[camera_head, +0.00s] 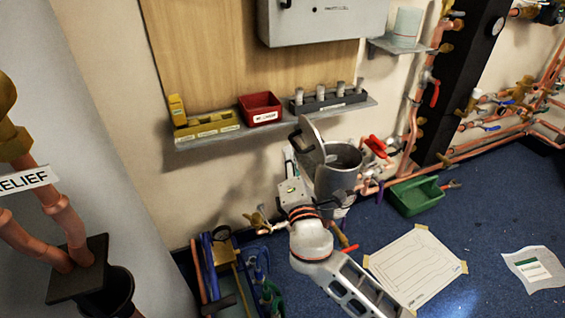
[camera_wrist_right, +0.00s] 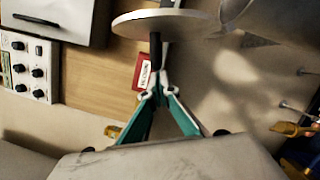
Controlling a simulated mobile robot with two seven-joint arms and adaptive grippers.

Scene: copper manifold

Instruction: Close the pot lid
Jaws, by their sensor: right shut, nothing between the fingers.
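The grey metal pot (camera_head: 338,172) stands near the wall, below the shelf, with its mouth partly uncovered. Its round lid (camera_head: 311,140) is raised and steeply tilted at the pot's left side. My right gripper (camera_head: 289,157) is just left of the lid and pot, its fingers partly hidden. In the right wrist view, the teal fingers (camera_wrist_right: 157,84) meet at the tips with nothing between them. The pale lid (camera_wrist_right: 165,23) is just beyond them, and a dark post shows between lid and fingertips; I cannot tell whether they touch. My left gripper is not in view.
The wall shelf (camera_head: 270,123) above holds a red bin (camera_head: 261,108), yellow blocks and a dark rack. Copper pipes with a red valve handle (camera_head: 375,146) run right of the pot. A green bin (camera_head: 415,196) and white sheet (camera_head: 415,266) lie on the blue floor.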

